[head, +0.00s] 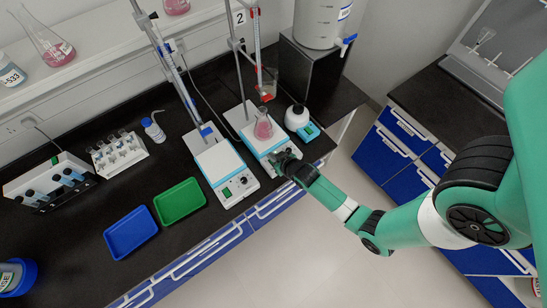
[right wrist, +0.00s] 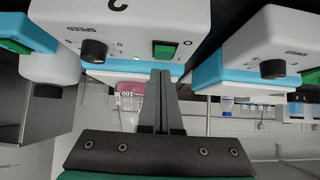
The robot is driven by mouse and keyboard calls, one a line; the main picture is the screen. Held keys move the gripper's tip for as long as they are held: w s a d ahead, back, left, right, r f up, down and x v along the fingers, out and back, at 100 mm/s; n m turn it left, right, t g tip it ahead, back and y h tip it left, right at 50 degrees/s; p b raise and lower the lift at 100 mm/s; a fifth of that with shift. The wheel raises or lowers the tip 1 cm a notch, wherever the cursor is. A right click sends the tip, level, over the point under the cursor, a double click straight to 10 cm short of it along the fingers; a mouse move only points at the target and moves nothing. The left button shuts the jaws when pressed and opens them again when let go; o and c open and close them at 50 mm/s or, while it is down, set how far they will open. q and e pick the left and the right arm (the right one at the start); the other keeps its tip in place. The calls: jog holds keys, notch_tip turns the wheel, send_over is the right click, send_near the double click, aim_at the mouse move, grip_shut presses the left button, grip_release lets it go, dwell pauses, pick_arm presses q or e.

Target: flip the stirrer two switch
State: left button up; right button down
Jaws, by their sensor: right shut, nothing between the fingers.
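Stirrer two (head: 258,136) is a white and light-blue unit on the black bench in the head view, with a flask of pink liquid (head: 263,127) on its plate. The right wrist view shows its front panel upside down, with a "2", a black speed knob (right wrist: 94,51) and a green switch (right wrist: 165,51). My right gripper (head: 282,160) is at the front of this stirrer and hides part of the panel in the head view. Its fingers (right wrist: 161,72) are together and empty, with the tips close to the green switch; I cannot tell whether they touch it. My left gripper is not in view.
Another stirrer (head: 222,168) stands to the left. A small white round device (head: 297,117) on a blue base stands to the right. Stand rods rise behind. Green (head: 180,201) and blue (head: 131,232) trays lie farther left. The floor in front is clear.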

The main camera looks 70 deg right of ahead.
jog(key=shift+r, duration=0.1)
jog(key=shift+r+p, duration=0.4)
jog(key=shift+p, duration=0.1)
notch_tip(320, 180, up, 4)
jog(key=p, duration=0.3)
jog(key=shift+r+p, duration=0.25)
jog(key=shift+p, duration=0.15)
jog(key=r+p+v, duration=0.1)
jog(key=v, duration=0.7)
jog(key=shift+w, duration=0.15)
jog(key=shift+d+r, duration=0.1)
